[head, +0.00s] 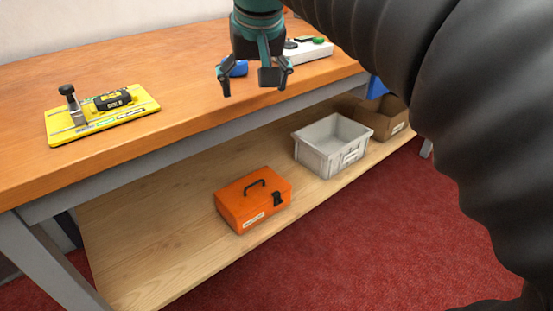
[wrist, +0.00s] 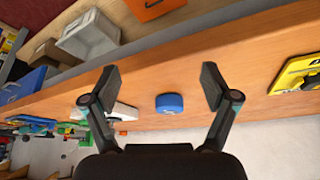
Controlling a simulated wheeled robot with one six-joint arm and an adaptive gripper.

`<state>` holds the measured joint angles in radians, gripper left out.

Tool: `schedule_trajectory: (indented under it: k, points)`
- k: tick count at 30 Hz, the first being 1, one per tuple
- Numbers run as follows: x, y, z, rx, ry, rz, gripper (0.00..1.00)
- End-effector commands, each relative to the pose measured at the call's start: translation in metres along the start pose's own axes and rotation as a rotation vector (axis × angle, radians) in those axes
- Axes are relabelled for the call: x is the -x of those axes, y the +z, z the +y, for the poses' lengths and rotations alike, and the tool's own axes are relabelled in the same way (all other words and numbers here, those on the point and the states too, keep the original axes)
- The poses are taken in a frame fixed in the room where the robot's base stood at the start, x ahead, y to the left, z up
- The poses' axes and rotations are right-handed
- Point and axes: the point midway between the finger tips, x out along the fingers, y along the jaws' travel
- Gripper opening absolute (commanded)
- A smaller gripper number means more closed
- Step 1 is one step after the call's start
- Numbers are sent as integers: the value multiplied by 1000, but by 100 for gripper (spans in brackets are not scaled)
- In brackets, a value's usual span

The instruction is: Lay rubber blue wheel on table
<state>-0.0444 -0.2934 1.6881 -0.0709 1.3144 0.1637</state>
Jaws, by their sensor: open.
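My gripper (head: 252,84) is open and empty. It hangs over the table's front part, partly in front of the wheel in the head view. In the wrist view its two fingers (wrist: 158,88) stand wide apart.
A yellow board (head: 103,117) with a clamp and a black device lies on the table at left. A white device (head: 308,50) stands behind my gripper. The lower shelf holds an orange toolbox (head: 253,200), a grey bin (head: 318,156) and a cardboard box (head: 387,116).

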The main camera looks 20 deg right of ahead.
Motion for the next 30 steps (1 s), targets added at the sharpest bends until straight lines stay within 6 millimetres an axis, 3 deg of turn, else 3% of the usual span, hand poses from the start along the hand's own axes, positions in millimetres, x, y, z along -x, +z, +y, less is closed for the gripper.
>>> schedule_trajectory:
  k: [1,9,15,21,30]
  points:
    - [-8,22,3,11,-5,4,86]
    - [-68,131,13,67,-35,32,86]
    - [-110,196,17,94,-49,48,86]
    - [-127,220,19,104,-52,55,86]
    - [-127,221,19,104,-53,54,86]
